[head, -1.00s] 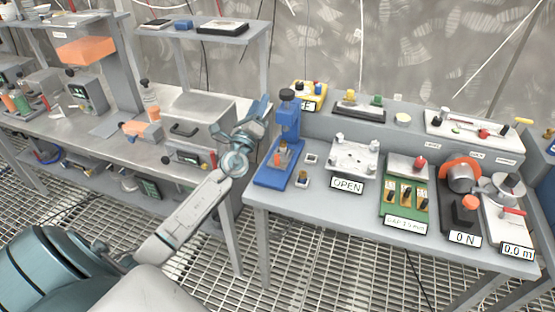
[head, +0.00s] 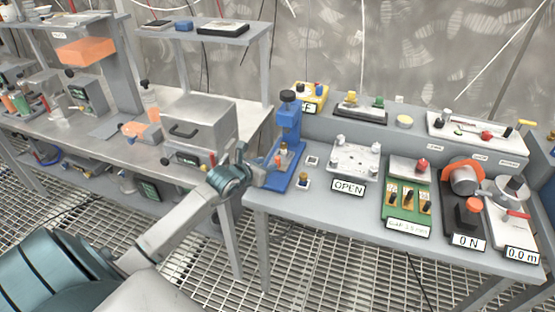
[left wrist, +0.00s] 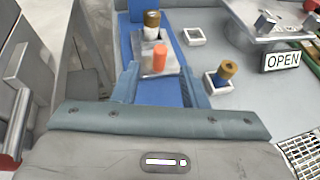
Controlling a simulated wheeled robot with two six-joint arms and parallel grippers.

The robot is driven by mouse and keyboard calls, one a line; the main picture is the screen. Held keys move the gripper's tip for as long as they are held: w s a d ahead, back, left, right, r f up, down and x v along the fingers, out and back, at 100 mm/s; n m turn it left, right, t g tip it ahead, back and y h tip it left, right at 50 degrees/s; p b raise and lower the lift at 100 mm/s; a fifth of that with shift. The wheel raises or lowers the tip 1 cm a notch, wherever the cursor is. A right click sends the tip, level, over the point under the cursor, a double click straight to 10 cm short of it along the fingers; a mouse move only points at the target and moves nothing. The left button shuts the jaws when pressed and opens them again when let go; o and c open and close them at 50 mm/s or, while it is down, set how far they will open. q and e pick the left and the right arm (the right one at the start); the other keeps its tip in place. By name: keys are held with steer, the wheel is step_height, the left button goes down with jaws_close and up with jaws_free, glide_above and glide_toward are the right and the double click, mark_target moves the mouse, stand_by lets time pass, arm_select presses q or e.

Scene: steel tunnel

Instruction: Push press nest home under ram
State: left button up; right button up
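The blue press (head: 287,125) stands at the left end of the right bench, with a black knob on top. Its grey nest (head: 279,160) sits low on the blue base and carries an orange peg and a brass-and-dark piece. In the left wrist view the nest (left wrist: 172,67) lies just ahead of my fingers, with the orange peg (left wrist: 160,57) nearest. My left gripper (head: 260,173) is at the front left of the press base; in the left wrist view it (left wrist: 160,84) is open, its fingers apart. Contact with the nest cannot be told. My right gripper is out of view.
Two small white trays (head: 303,183) sit right of the press, the nearer holding a brass-topped piece. A grey box (head: 198,125) stands on the left bench. A gap separates the benches.

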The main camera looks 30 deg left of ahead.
mark_target(276, 160)
arm_select(q)
steer(key=x, duration=0.7)
steer(key=shift+w+f+p, duration=0.15)
steer(key=shift+w+p, duration=0.15)
jaws_close()
